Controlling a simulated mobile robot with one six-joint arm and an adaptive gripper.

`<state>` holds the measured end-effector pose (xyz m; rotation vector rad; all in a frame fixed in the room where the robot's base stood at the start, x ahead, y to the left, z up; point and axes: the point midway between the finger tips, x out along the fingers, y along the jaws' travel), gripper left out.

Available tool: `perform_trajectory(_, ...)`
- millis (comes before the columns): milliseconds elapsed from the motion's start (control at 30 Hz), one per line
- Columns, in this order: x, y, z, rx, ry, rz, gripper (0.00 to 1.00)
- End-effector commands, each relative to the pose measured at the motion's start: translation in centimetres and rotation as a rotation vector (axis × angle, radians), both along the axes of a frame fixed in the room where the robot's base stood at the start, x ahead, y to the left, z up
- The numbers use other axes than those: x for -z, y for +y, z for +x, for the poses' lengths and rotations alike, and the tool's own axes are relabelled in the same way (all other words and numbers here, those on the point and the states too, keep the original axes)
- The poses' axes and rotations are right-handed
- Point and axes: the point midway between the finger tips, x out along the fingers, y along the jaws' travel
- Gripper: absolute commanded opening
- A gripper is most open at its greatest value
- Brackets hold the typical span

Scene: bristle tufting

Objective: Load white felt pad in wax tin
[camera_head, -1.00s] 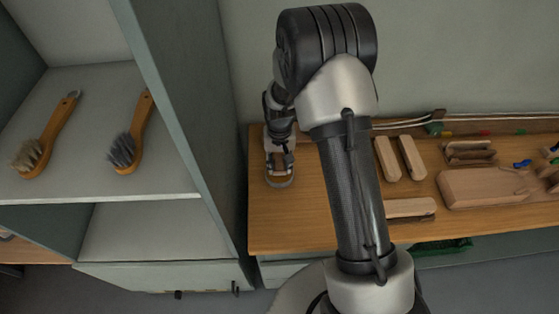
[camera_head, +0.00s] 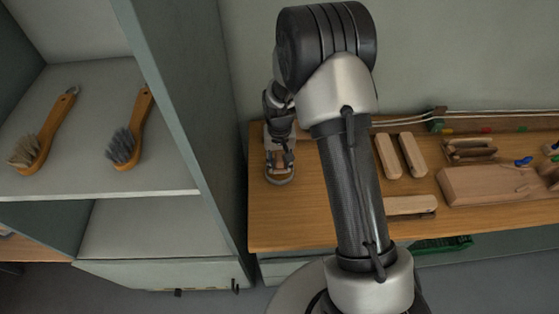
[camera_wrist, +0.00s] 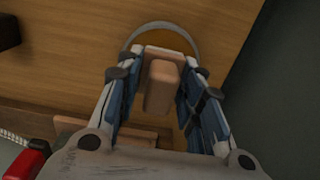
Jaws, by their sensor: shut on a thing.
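My gripper (camera_wrist: 164,62) is shut on a pale pinkish-tan block (camera_wrist: 161,88) in the wrist view, its blue-lined fingers on either side. The block looks like the felt pad, though it does not look white here. Just beyond the fingertips lies a round tin with a thin grey rim (camera_wrist: 163,26), partly hidden by the fingers and block. In the head view my gripper (camera_head: 279,160) points down over the left end of the bench, and the tin (camera_head: 280,179) shows below it. I cannot tell whether the block touches the tin.
The wooden bench (camera_head: 290,220) is bare around the tin. Wooden blocks (camera_head: 389,157) and a thick board (camera_head: 480,187) lie to the right. A grey-green shelf unit (camera_head: 185,110) with two brushes (camera_head: 125,145) stands close on the left. A wall is behind.

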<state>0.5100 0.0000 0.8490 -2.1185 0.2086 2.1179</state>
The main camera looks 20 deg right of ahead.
Motion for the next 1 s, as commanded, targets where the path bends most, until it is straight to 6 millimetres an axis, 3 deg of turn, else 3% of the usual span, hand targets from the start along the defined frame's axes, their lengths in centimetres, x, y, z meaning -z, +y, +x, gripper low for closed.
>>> perform_trajectory(1000,0.87,0.0,0.01,0.0,0.0,0.0,0.15)
